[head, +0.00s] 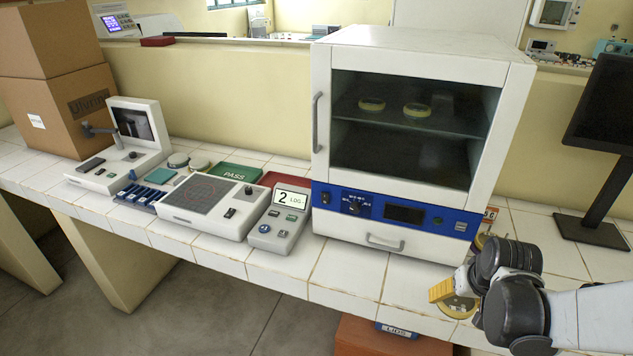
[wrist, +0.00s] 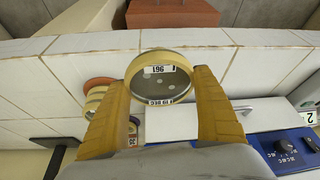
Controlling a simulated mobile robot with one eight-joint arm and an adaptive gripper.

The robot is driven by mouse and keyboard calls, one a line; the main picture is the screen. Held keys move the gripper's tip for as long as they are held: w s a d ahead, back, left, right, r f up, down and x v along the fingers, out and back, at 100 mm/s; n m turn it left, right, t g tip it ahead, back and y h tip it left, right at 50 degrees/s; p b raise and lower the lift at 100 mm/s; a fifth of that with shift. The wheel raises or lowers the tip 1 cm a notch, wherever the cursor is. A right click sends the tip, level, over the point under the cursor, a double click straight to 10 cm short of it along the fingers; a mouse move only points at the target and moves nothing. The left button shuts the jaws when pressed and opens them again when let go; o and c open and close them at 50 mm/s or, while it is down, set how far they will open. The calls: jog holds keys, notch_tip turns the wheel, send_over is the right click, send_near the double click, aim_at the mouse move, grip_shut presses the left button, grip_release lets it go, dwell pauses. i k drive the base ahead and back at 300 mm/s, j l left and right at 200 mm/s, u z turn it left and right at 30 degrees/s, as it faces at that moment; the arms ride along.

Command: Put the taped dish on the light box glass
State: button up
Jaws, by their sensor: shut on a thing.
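My gripper (head: 456,297) is at the front right of the counter, in front of the incubator's right side. Its yellow fingers are shut on the dish (wrist: 160,76), one finger on each side. In the wrist view the dish is round, with a cream-yellow tape band and white labels reading "196" and "19 DEC"; a few pale spots show inside. In the head view the dish (head: 459,308) is partly hidden by the fingers. A white flat box with a grey glass panel (head: 203,192), which looks like the light box, lies left of the incubator; its glass is clear of dishes.
The white incubator (head: 420,50) has its door shut, with two dishes (head: 417,110) on its shelf. A keypad unit showing "2" (head: 280,220) stands between it and the light box. More dishes (wrist: 94,100) are stacked beside my gripper. A monitor (head: 600,110) stands right. A red box (head: 360,338) is below the counter edge.

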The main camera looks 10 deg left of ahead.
aim_at(200, 192)
jog(key=i+j+u, duration=0.2)
jog(key=j+u, duration=0.15)
jog(key=i+j+u, duration=0.3)
jog(key=j, duration=0.2)
jog(key=i+j+u, duration=0.2)
jog(key=j+u, duration=0.15)
